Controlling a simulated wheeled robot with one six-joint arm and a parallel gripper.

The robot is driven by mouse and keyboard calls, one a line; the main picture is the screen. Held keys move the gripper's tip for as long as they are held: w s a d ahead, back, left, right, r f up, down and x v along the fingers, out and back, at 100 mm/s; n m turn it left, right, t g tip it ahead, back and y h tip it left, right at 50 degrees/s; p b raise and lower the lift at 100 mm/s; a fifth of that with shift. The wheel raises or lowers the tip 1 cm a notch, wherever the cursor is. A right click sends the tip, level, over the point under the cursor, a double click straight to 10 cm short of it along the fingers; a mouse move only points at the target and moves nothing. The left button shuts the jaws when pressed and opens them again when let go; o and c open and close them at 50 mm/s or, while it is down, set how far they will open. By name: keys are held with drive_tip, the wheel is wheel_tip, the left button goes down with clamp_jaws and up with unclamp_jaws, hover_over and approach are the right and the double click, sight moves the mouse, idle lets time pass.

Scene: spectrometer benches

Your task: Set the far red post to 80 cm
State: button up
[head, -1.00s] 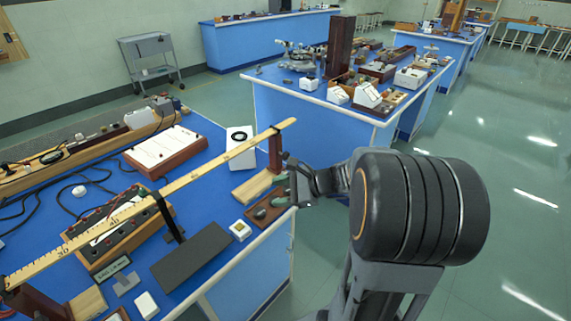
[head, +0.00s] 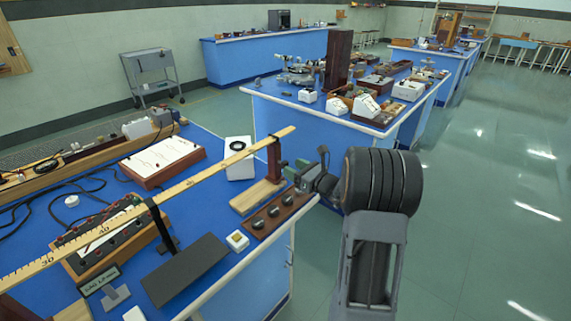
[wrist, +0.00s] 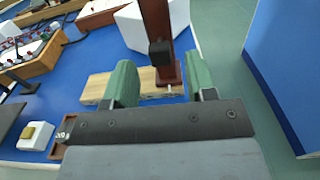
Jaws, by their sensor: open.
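The far red post (head: 274,160) stands upright on a pale wooden foot (head: 250,199), near the far end of the long wooden scale (head: 190,184). A black clip sits where it meets the scale. My gripper (head: 294,169) is just right of the post, low, near its foot. In the wrist view, the green fingertips (wrist: 160,84) are apart, and the post (wrist: 156,25) with its dark block shows between and beyond them. The wooden foot (wrist: 97,88) is partly hidden by the left finger. The gripper holds nothing. The reading at the post is too small to tell.
A black stand (head: 162,224) rises by the scale's middle. Open floor lies right of the bench.

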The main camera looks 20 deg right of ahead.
sight(287, 164)
drive_tip(key=shift+x, duration=2.25)
clamp_jaws()
